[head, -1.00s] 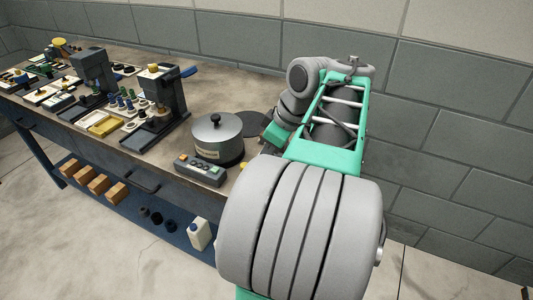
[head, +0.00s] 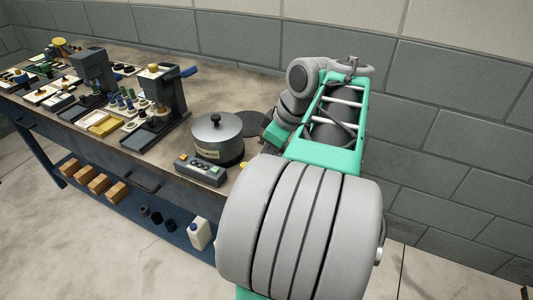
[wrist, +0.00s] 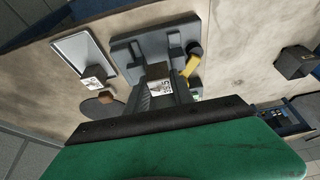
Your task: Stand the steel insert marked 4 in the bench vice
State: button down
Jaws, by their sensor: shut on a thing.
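In the wrist view, my gripper (wrist: 158,106) is shut on a small dark block with a white label, taken to be the steel insert (wrist: 157,72). The block shows just beyond the dark edge of my green gripper housing, which hides the fingertips. Grey metal parts that look like the bench vice (wrist: 128,50) lie around and below the block. I cannot tell whether the block touches them. In the head view, my arm hides the gripper, the insert and the vice.
A shallow tray (wrist: 66,47) with another labelled block (wrist: 93,83) lies left in the wrist view. A yellow part (wrist: 193,60) is beside the vice. A dark block (wrist: 297,62) is at far right. In the head view, a lidded pot (head: 217,138) and control box (head: 201,170) stand on the bench.

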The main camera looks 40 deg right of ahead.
jog(key=shift+f, duration=0.35)
dwell(0.5)
jog(key=shift+r+p, duration=0.3)
jog(key=shift+r, duration=0.1)
dwell(1.3)
dwell(0.5)
jog(key=c, duration=1)
grip_release()
jog(key=shift+o, duration=0.3)
jog(key=shift+f, duration=0.1)
jog(key=o, duration=0.3)
